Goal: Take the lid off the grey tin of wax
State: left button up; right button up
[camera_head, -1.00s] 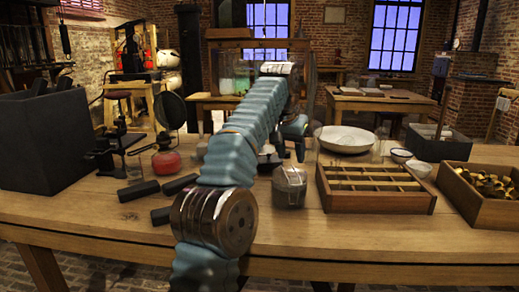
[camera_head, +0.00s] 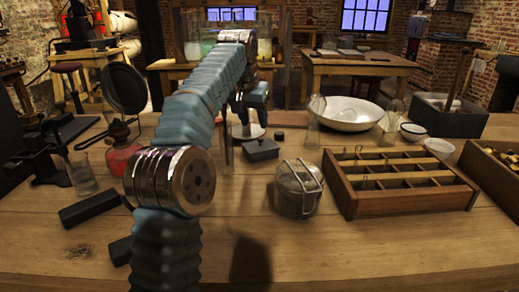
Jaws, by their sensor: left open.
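A round grey container with a wire bail (camera_head: 298,188), which I take to be the tin of wax, stands upright on the wooden bench in the middle of the head view. Its top looks covered, but the lid's edge is hard to make out. My left arm comes in from the left, and its gripper (camera_head: 250,104) is up and to the left of the container, apart from it. The gripper is open; its fingertips are small and partly hidden by the arm. My right gripper is out of view.
A divided wooden tray (camera_head: 390,204) stands just right of the container. A small dark box (camera_head: 261,150) and a white bowl (camera_head: 350,113) lie behind it. Dark blocks (camera_head: 90,208) lie at left.

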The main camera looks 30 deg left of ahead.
aim_at(260, 139)
pick_arm(q)
jog(key=x, duration=0.2)
jog(key=b+x, duration=0.1)
jog(key=x, duration=0.1)
jog(key=d+x, duration=0.1)
jog(key=x, duration=0.1)
jog(key=shift+b, duration=0.4)
jog(key=shift+w+a+f, duration=0.1)
jog(key=shift+w+f, duration=0.05)
jog(key=shift+f, duration=0.2)
grip_shut()
